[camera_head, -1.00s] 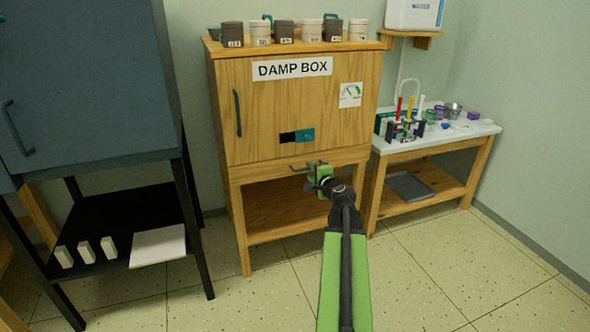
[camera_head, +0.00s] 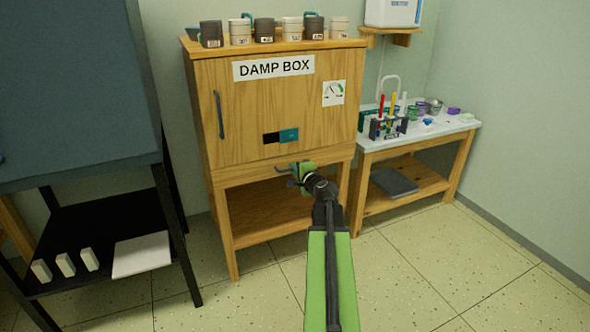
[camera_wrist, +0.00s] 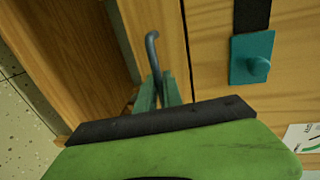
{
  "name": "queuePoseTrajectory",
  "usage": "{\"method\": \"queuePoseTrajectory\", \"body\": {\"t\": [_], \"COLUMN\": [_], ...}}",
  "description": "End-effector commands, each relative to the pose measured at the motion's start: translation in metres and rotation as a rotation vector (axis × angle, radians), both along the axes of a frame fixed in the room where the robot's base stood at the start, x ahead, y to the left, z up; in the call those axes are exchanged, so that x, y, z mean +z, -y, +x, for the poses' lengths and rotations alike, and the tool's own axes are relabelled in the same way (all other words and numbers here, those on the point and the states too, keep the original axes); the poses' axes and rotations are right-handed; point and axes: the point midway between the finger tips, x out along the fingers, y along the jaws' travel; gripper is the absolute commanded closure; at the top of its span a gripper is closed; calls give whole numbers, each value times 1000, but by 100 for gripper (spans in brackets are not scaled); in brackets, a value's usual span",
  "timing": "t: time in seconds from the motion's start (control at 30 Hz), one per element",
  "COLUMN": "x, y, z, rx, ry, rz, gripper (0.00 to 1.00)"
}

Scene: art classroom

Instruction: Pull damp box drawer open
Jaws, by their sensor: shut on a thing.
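The wooden damp box (camera_head: 235,110) stands against the wall, with a DAMP BOX sign on its door. Its shallow drawer front (camera_head: 235,175) runs below the door and looks flush or nearly so. The drawer's grey-blue handle (camera_head: 281,170) also shows in the wrist view (camera_wrist: 152,48), its far end sticking out past my fingers. My gripper (camera_head: 297,175) is at the drawer front, with its teal fingers shut on the handle in the wrist view (camera_wrist: 157,92). My gripper hides the rest of the handle.
Lidded jars (camera_head: 265,30) stand on top of the box. A teal sliding knob plate (camera_head: 289,136) is on the door. A side table (camera_head: 440,130) with tools stands at right, a dark cabinet (camera_head: 75,90) at left. The tiled floor (camera_head: 420,260) in front is clear.

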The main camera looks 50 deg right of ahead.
Motion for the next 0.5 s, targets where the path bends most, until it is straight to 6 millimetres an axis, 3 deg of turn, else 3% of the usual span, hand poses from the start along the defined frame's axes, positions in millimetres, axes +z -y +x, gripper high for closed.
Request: {"method": "queuePoseTrajectory", "body": {"t": [0.5], "x": [-1], "y": [-6], "z": [3], "rx": [12], "ry": [-2], "rz": [3], "gripper": [100]}}
